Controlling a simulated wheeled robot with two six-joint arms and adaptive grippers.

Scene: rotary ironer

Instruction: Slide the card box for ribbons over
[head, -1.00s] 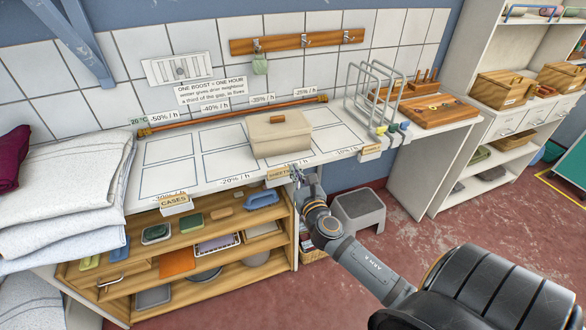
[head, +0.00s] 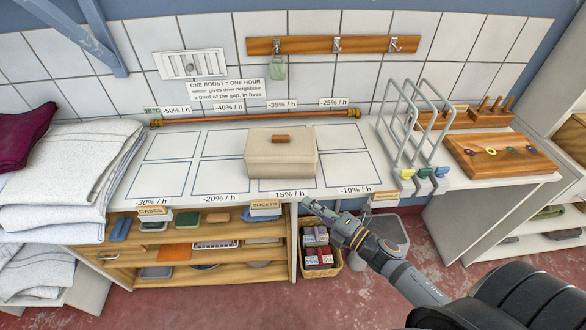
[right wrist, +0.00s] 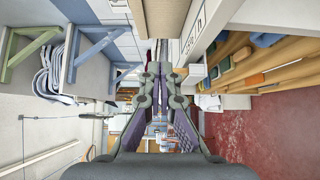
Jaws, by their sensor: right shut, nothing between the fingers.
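A beige lidded box (head: 280,165) with a brown handle stands upright on the white counter (head: 150,180), above the "-15% / h" label. It is the likeliest card box, but I can read no ribbon label on it. My right gripper (head: 309,206) is shut and empty at the counter's front edge, in front of the box and apart from it in the head view. In the right wrist view the gripper's fingers (right wrist: 160,72) show close together, below a tan surface that I cannot identify for sure. My left gripper is out of view.
Folded white linens (head: 60,170) lie at the left. A copper-coloured rod (head: 250,118) runs behind the box. The outlined spaces left of the box are clear.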

